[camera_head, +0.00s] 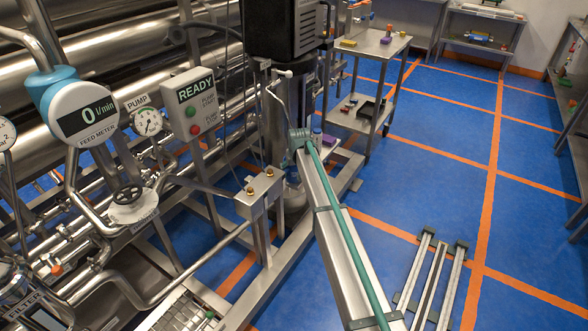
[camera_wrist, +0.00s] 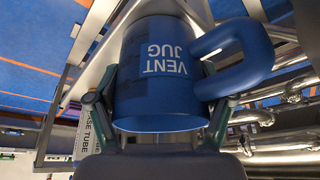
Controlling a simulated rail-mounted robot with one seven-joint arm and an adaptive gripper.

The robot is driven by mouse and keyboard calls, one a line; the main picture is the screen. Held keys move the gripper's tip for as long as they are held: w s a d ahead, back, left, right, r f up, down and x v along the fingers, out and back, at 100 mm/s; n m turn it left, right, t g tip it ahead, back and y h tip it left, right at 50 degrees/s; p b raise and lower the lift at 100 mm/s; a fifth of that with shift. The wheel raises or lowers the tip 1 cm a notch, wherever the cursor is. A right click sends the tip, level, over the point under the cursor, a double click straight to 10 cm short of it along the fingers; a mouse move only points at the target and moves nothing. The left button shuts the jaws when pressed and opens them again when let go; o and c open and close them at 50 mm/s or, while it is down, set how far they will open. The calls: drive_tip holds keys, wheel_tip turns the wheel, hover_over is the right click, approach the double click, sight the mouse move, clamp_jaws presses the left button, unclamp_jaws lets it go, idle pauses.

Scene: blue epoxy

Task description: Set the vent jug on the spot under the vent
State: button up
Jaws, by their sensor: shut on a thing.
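The vent jug (camera_wrist: 163,88) is a blue mug-like vessel with pale VENT JUG lettering, which reads upside down in the wrist view. Its looped handle (camera_wrist: 262,60) points to the right. My gripper (camera_wrist: 160,118) is shut on the jug, with one dark green finger on each side of its body. The jug's end nearest the gripper shows a rounded rim; its far end runs toward the top of the picture. In the head view I cannot make out the jug or the fingers. I cannot identify the vent or the spot under it in either view.
Pipes, a feed meter (camera_head: 84,113) reading 0 and a READY control box (camera_head: 195,102) crowd the left. A steel cart (camera_head: 377,48) with small items stands at the back. A low rail frame (camera_head: 432,280) lies on the floor. Blue floor (camera_head: 440,140) is open at right.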

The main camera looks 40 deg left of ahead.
drive_tip(key=o, duration=1.5)
drive_tip(key=shift+r, duration=0.1)
